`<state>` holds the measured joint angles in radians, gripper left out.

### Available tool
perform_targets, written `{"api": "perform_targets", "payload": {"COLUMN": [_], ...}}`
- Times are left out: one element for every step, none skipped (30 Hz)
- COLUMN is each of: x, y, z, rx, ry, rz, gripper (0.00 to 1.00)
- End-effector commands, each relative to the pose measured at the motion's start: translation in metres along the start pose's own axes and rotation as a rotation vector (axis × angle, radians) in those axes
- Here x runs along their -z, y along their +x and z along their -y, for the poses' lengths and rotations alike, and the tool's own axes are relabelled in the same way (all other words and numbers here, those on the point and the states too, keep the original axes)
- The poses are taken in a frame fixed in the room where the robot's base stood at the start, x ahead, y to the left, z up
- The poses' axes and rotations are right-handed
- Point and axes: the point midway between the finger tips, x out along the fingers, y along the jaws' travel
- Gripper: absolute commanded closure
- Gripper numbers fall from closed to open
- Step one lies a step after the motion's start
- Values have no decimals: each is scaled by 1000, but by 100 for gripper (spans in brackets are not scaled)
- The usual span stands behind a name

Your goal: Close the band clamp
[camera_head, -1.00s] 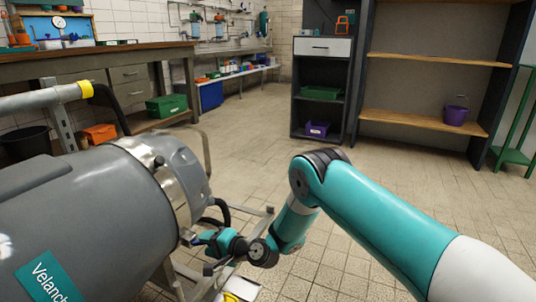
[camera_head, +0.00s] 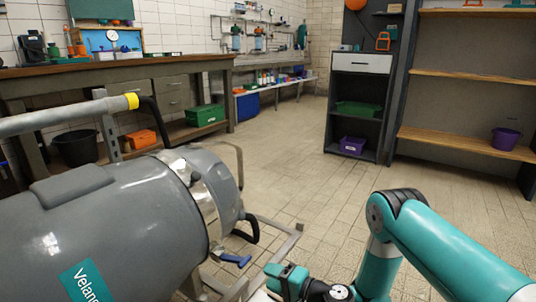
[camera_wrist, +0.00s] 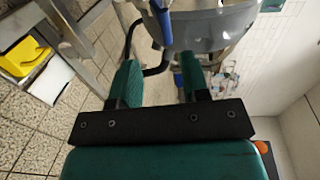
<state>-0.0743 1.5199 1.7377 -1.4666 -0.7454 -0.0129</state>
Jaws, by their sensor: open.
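The band clamp (camera_head: 203,196) is a shiny metal band around the end of the grey tank (camera_head: 120,222) on the left. Its blue lever handle (camera_head: 236,260) sticks out low, below the band, toward the right. In the wrist view the blue handle (camera_wrist: 160,22) is at the top centre, in front of the grey tank end (camera_wrist: 215,25). My gripper (camera_head: 273,273) is just right of and below the handle in the head view, with a small gap. In the wrist view its two green fingers are apart with nothing held between them (camera_wrist: 159,65). Whether the clamp is latched is hard to tell.
A metal frame (camera_head: 272,238) and a black hose (camera_head: 246,232) are close beside the handle. A yellow object (camera_wrist: 22,52) lies low at the left in the wrist view. A workbench (camera_head: 120,72) and shelving (camera_head: 470,72) stand behind. The tiled floor between is clear.

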Motion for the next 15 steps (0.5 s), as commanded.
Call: {"api": "perform_targets", "payload": {"x": [0,1,2,2,3,3,3,3,3,3,3,3,2,2,2], "y": [-2,-2,-3,-4,-4,-6,-7,-8,-9,-10,-12,-13,-14,-16,-18], "z": [10,11,10,10,10,10,10,10,10,10,10,10,10,10,10], "rx": [0,1,0,1,1,1,1,1,1,1,1,1,1,2,2], "ry": [-1,-2,-1,-1,-1,-1,-1,0,0,-1,0,-1,0,-1,-1], "rz": [2,2,1,1,1,0,0,0,0,1,1,1,2,1,1], "gripper": [58,58,58,58,58,58,58,58,58,58,58,58,58,58,58]}}
